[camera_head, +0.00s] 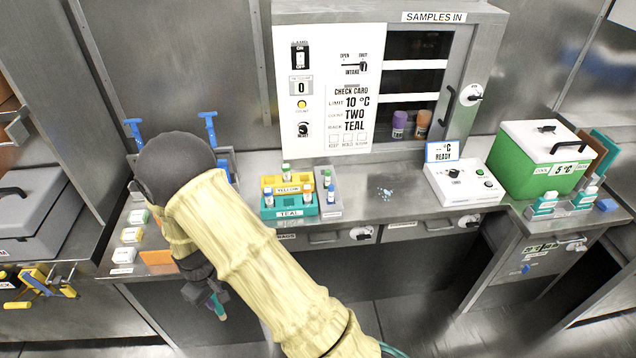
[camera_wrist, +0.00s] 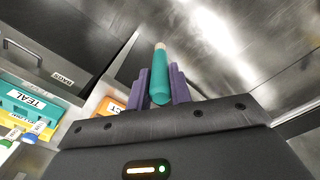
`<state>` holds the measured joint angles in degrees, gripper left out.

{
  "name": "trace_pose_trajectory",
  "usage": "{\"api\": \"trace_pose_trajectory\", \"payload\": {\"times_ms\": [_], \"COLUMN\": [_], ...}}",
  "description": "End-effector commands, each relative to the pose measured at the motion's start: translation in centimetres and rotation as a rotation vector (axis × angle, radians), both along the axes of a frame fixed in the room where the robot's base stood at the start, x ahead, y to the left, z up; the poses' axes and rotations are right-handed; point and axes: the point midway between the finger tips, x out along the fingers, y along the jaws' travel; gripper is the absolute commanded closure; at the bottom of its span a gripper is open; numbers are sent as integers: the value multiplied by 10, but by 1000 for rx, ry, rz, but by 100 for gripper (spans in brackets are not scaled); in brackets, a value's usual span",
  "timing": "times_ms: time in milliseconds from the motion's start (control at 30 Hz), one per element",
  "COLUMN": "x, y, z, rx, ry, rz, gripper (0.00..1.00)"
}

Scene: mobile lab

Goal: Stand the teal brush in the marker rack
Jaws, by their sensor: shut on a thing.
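The teal brush (camera_wrist: 160,88) is clamped between the two purple fingers of my gripper (camera_wrist: 160,78). Its rounded teal end is near the palm, and a pale band shows farther along it. In the head view my gripper (camera_head: 208,292) hangs low, in front of the bench's front edge at left, partly hidden by my sleeved arm. A small teal part of the brush (camera_head: 219,308) shows below it. I cannot pick out the marker rack for sure; my arm hides part of the left bench.
A yellow and teal vial rack (camera_head: 290,211) stands mid-bench, beside a grey rack (camera_head: 333,208). An orange block (camera_head: 156,258) lies near the front left edge. A green cooler (camera_head: 540,165) stands at right.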

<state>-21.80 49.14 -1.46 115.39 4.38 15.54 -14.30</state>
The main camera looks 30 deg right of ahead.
Motion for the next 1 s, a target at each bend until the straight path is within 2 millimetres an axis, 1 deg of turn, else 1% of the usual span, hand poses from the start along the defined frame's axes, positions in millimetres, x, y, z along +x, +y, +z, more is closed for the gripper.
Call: {"api": "trace_pose_trajectory", "payload": {"times_ms": [33, 67, 167, 200, 300, 400, 533, 1000], "x": [5, 7, 16, 18, 22, 22, 22, 22], "y": [-16, -24, -61, -78, -115, -141, -155, -154], "z": [-6, -9, -21, -27, -39, -47, -51, -50], "rx": [-1, -1, -1, -2, -1, -1, -1, -2], "ry": [2, 2, 2, 3, 2, 2, 0, -1], "rz": [-52, -82, -208, -267, -397, -489, -540, -538], "gripper": [100, 100, 100, 100, 100, 100, 100, 100]}}
